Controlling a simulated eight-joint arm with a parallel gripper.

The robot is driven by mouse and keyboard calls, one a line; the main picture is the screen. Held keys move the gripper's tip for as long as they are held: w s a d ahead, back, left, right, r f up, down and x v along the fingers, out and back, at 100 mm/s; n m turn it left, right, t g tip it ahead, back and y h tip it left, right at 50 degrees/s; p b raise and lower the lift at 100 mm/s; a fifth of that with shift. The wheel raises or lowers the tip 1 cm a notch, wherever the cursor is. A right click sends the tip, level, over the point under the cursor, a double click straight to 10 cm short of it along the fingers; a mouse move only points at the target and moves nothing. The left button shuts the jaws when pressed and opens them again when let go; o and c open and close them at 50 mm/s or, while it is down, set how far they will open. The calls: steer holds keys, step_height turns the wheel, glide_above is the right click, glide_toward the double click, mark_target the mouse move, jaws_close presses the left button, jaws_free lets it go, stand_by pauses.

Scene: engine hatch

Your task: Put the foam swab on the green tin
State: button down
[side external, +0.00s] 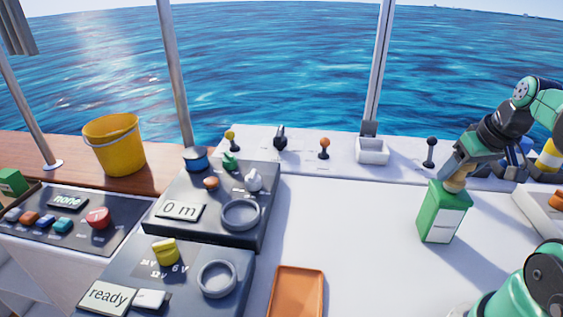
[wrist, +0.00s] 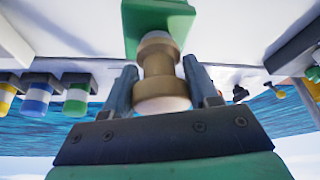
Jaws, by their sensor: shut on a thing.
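The green tin (side external: 440,208), a box-like can with a white label, stands upright on the white counter at the right of the side view. Its green top (wrist: 157,14) shows at the upper edge of the wrist view. My gripper (side external: 456,174) is over the tin, tilted. In the wrist view my gripper (wrist: 160,88) has its two blue-grey fingers shut on the foam swab (wrist: 160,92), a tan and cream spool-shaped piece. The swab's far end meets the tin's top in the picture; I cannot tell whether they touch.
An orange tray (side external: 297,290) lies at the front middle. Dark control consoles (side external: 240,180) and a yellow bucket (side external: 114,145) are at the left. Levers and a white open box (side external: 372,151) line the back ledge. The counter left of the tin is clear.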

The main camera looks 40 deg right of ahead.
steer(key=shift+f, duration=0.1)
steer(key=shift+c, duration=1.2)
jaws_free()
steer(key=v, duration=1.2)
steer(key=w+a+f+n+t+y, duration=0.2)
steer(key=w+a+f+n, duration=0.3)
steer(key=w+a+f, duration=0.5)
steer(key=w+a+t, duration=0.1)
steer(key=w+a, duration=0.1)
steer(key=a, duration=0.2)
steer(key=shift+f, duration=0.2)
steer(key=shift+a, duration=0.1)
